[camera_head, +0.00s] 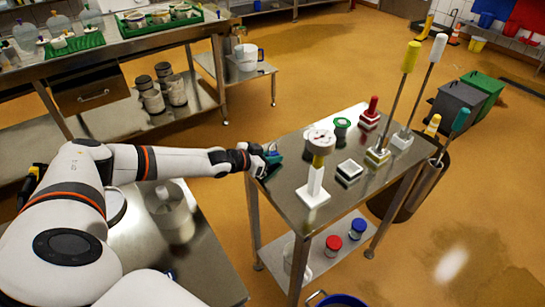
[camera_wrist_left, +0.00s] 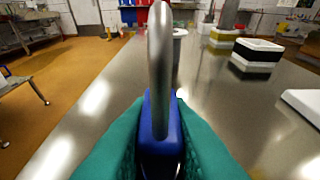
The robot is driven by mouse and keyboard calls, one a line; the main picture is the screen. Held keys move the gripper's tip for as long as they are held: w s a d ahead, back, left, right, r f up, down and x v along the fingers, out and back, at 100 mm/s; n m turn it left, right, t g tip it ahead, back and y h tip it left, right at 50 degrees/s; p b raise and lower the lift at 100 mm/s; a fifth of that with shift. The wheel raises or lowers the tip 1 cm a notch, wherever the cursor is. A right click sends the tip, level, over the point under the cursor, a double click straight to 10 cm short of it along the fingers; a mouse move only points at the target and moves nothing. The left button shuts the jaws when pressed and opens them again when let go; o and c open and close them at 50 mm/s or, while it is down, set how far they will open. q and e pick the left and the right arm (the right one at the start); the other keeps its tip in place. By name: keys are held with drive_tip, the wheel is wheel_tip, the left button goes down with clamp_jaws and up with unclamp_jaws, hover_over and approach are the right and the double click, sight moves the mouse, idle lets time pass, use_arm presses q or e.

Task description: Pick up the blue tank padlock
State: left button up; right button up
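The blue tank padlock (camera_wrist_left: 157,128) has a blue body and a thick grey metal shackle standing up close to the camera in the left wrist view. My left gripper (camera_head: 271,163) is at the left edge of the steel table (camera_head: 300,170) in the head view. Its teal fingers press on both sides of the padlock body in the left wrist view, so it is shut on the padlock. The fingers hide the body's sides, and I cannot tell whether its base touches the table. My right gripper is not in view.
Bins (camera_head: 455,107) stand beyond. The near-left tabletop is mostly clear.

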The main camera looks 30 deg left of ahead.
use_arm(q)
clamp_jaws()
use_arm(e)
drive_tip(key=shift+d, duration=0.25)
